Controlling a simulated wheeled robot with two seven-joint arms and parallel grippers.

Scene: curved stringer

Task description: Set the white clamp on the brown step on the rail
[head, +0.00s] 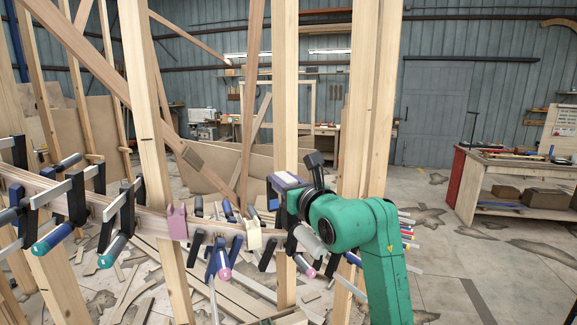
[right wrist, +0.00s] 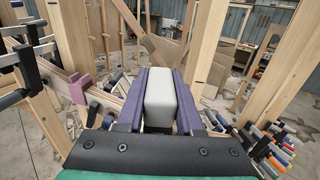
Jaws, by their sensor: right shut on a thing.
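My right gripper (head: 284,181) reaches in from the right on its green arm. In the right wrist view its purple fingers (right wrist: 160,98) are shut on a pale white block (right wrist: 161,97), which seems to be part of the white clamp. The rail (head: 152,224) runs across the left half in the head view, with several clamps along it. The gripper is above the rail's right end, apart from a pink block (head: 177,222) and a cream block (head: 253,233) on it. I cannot clearly tell the brown step from the rail. My left gripper is out of view.
Upright timber posts (head: 285,90) stand close around the gripper, with another thick post (head: 368,110) just behind it. Black clamps with blue-green handles (head: 55,238) crowd the rail's left side. A workbench (head: 515,170) stands at the right. Offcuts litter the floor.

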